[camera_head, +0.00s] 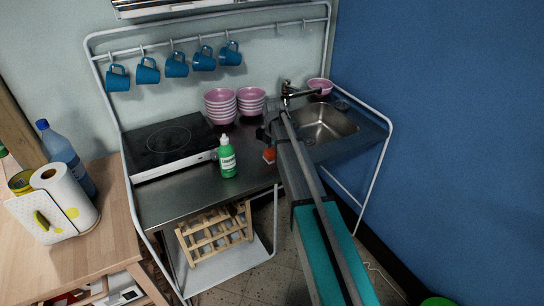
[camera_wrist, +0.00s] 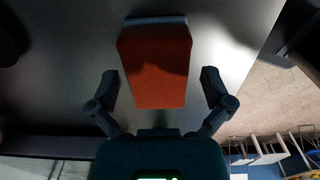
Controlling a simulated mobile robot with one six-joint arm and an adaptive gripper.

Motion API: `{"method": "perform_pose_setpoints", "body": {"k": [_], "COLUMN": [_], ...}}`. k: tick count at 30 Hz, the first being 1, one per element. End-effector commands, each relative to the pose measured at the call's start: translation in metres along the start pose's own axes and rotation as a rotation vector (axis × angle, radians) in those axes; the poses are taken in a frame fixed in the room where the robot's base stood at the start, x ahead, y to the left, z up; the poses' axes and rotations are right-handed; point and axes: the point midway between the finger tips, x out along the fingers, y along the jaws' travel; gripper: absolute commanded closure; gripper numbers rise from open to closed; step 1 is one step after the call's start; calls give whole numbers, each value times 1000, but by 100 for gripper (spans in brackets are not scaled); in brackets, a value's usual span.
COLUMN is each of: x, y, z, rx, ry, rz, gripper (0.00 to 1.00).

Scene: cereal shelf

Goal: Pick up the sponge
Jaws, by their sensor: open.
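The sponge (camera_wrist: 155,70) is an orange-red block with a pale edge at its far side. In the wrist view it lies on the grey metal counter, its near part between my gripper's fingers. My gripper (camera_wrist: 162,88) is open, with one finger on each side and a visible gap to the sponge. In the head view only a small orange part of the sponge (camera_head: 269,155) shows on the counter left of the sink, and my arm covers part of that area. My fingers are hard to make out there.
A green soap bottle (camera_head: 227,158) stands left of the sponge. Stacked pink bowls (camera_head: 221,106) stand behind, beside the black hob (camera_head: 168,141). The sink (camera_head: 325,124) and tap (camera_head: 298,93) are to the right. Blue mugs (camera_head: 176,65) hang from a rail above.

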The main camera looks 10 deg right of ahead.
Motion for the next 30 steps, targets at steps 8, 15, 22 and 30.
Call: {"method": "perform_pose_setpoints", "body": {"k": [8, 15, 22, 30], "x": [0, 0, 0, -2], "y": [0, 0, 0, 0], "z": [0, 0, 0, 0], "rx": [0, 0, 0, 0], "ry": [0, 0, 0, 0], "rz": [0, 0, 0, 0], "gripper": [2, 46, 56, 56]}}
